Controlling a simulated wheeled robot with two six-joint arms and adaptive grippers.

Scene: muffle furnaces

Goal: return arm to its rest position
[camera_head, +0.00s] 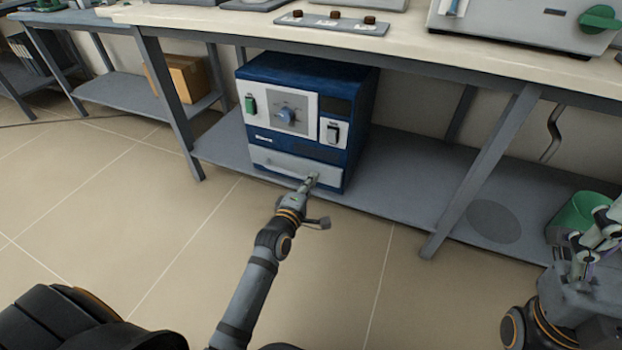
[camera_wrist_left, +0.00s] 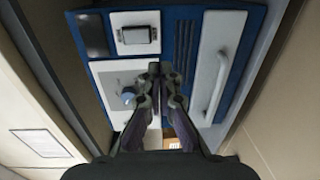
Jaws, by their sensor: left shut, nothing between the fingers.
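A blue muffle furnace (camera_head: 361,115) stands on the lower shelf under the bench. Its light front panel carries a round dial (camera_head: 286,116), a green switch and a dark switch. A pale door with a bar handle (camera_head: 280,169) is below. My left gripper (camera_head: 312,180) is in front of the door's lower right part, shut and empty. In the left wrist view my left gripper's fingertips (camera_wrist_left: 161,70) are together in front of the furnace face, between the dial (camera_wrist_left: 127,97) and the door handle (camera_wrist_left: 216,88). Contact cannot be told. Part of my right arm (camera_head: 585,290) shows at the right edge.
The bench top (camera_head: 400,48) overhangs the furnace, with a bench leg (camera_head: 482,170) to its right. A green bin (camera_head: 577,214) is beside my right arm. A cardboard box (camera_head: 187,78) sits on a shelf at left. The tiled floor in front is clear.

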